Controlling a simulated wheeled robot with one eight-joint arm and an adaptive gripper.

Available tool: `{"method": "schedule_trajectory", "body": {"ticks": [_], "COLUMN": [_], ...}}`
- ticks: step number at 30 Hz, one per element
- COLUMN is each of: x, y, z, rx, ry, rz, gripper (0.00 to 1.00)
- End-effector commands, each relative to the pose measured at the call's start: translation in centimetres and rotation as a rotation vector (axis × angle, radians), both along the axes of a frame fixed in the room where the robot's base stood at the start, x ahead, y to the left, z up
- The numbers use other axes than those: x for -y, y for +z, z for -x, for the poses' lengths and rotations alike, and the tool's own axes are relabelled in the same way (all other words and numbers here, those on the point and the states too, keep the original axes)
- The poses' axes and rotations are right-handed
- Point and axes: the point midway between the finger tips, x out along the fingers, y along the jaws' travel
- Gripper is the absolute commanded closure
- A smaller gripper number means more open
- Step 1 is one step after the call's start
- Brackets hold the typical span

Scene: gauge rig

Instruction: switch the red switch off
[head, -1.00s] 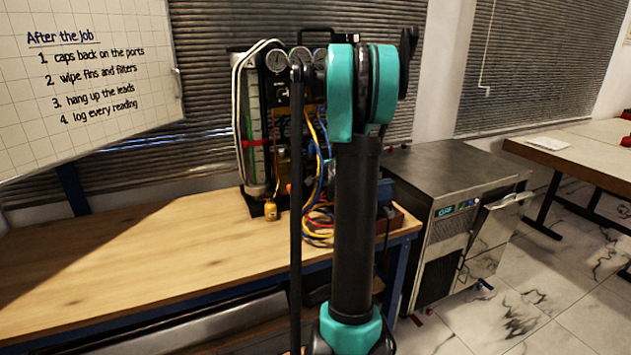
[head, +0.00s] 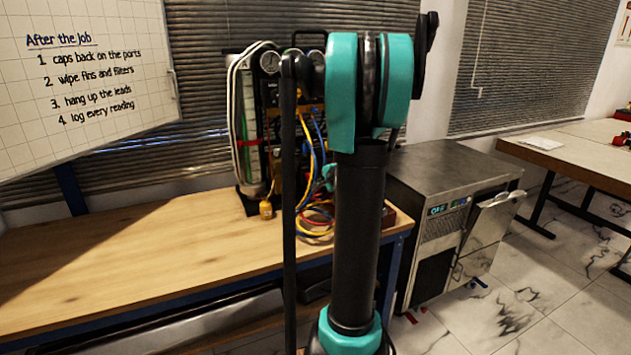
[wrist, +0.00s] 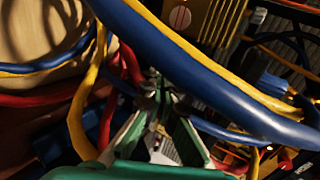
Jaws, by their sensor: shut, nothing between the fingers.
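My gripper (wrist: 160,95) is shut and empty in the wrist view, its fingertips together among the hoses. A thick blue hose (wrist: 200,70) crosses in front of or close above the fingertips; the exact gap cannot be told. The gauge rig (head: 247,130) stands on the wooden bench in the head view, partly hidden behind my arm. I cannot make out the red switch for certain in either view. Small red parts show at the lower right of the wrist view, too dark to identify.
Yellow (wrist: 82,110) and red hoses loop around my gripper. A yellow block with a screw head (wrist: 180,17) is at the top of the wrist view. The left of the wooden bench (head: 120,255) is clear. A steel cabinet (head: 450,170) stands to the right.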

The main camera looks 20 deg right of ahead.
Motion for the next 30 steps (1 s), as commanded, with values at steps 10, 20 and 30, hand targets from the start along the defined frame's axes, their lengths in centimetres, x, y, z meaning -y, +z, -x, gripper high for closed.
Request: {"method": "schedule_trajectory", "body": {"ticks": [10, 20, 30], "x": [0.2, 0.2, -0.5], "y": [0.9, 1.0, 0.8], "z": [4.1, 4.4, 4.7], "rx": [0.000, 0.000, -0.008], "ry": [-0.001, -0.001, 0.018], "rz": [0.000, 0.001, 0.014], "gripper": [1.00, 1.00, 1.00]}}
